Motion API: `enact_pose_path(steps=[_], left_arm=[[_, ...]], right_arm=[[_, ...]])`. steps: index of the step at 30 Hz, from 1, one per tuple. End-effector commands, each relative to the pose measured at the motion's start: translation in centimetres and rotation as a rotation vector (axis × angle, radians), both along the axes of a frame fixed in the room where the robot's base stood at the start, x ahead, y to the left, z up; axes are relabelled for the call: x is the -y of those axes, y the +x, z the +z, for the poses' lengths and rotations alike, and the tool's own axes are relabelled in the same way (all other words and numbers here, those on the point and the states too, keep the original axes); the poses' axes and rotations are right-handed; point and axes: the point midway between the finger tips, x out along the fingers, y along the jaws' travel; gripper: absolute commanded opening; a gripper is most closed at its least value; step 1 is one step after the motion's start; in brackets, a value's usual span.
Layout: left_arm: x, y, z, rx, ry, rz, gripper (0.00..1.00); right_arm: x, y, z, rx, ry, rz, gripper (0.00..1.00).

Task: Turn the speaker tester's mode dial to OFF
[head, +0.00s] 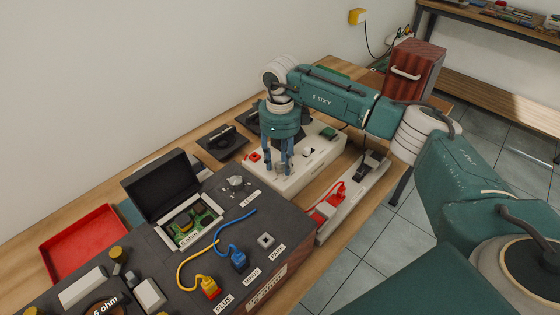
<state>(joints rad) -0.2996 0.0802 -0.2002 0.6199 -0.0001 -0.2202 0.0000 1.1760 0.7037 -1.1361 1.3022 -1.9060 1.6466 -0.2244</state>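A low white device (314,161) with a red button, a green display and small knobs stands on the wooden bench; it appears to be the speaker tester. My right gripper (279,168) points down over its left part. Its fingers are apart, on either side of a small greyish knob (281,169), which is partly hidden. I cannot tell whether the fingers touch it. The dial's markings and setting are too small to read. My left gripper is not in view.
A dark panel box (226,278) with blue and yellow plugs fills the front. A red tray (85,243) lies at left. A power strip (349,192) runs right of the white device. A red-brown cabinet (414,72) stands behind my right arm.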

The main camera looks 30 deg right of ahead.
Motion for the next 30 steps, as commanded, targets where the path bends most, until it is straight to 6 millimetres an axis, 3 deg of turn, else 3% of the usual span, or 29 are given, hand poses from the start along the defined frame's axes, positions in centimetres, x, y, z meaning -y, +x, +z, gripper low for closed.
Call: enact_pose_path(steps=[11,24,30], left_arm=[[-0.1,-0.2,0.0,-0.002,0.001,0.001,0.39],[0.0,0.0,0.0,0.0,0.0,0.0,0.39],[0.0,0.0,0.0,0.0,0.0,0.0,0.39]], right_arm=[[0.0,0.0,0.4,-0.002,0.001,-0.001,0.43],[0.0,0.0,8.8,0.001,0.0,0.0,0.43],[0.0,0.0,11.3,-0.001,0.001,-0.001,0.43]])
